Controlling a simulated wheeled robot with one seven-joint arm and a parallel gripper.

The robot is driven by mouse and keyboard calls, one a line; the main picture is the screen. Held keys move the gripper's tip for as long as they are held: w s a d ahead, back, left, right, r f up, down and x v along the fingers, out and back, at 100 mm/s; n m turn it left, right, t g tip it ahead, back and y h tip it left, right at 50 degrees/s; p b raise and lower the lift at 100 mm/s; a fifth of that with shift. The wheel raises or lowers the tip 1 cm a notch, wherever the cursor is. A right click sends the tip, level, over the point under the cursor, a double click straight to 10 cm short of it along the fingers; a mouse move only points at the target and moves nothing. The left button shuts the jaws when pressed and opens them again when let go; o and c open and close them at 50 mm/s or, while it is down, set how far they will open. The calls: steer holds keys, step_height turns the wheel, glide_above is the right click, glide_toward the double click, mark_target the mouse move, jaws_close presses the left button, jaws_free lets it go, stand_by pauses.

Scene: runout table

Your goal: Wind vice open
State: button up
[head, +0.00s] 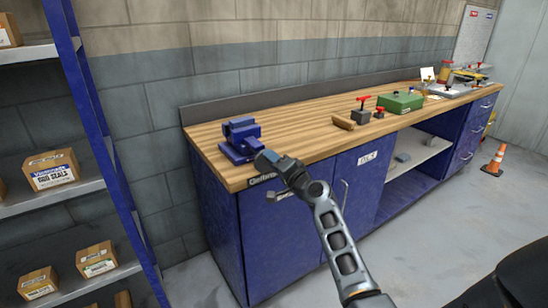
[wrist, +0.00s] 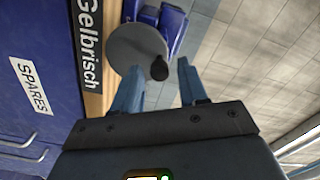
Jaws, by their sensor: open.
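The blue vice (head: 240,140) is mounted at the near left end of the wooden workbench top. A dark knob (wrist: 159,68) stands on the wheel's rim. My gripper (wrist: 160,76) is open, its two fingers apart on either side of the knob. I cannot tell whether either finger touches it.
The workbench (head: 310,132) runs along the wall. A wooden block (head: 344,123), a green box (head: 400,103) and red-topped items stand farther right. A shelf with cartons (head: 52,172) is at left. An orange cone (head: 495,162) stands on the floor at right.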

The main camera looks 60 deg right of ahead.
steer(key=m+p, duration=0.2)
steer(key=m, duration=0.3)
steer(key=shift+f+m, duration=0.1)
steer(key=shift+m, duration=0.3)
steer(key=shift+c, duration=0.4)
jaws_close()
steer(key=shift+w+a+f+n+b, duration=0.1)
steer(key=shift+a+n+b, duration=0.1)
steer(key=shift+n+b, duration=0.6)
steer(key=shift+w+a+n+b, duration=0.15)
steer(key=shift+n+b, duration=0.45)
steer(key=shift+n, duration=0.4)
steer(key=shift+f, duration=0.1)
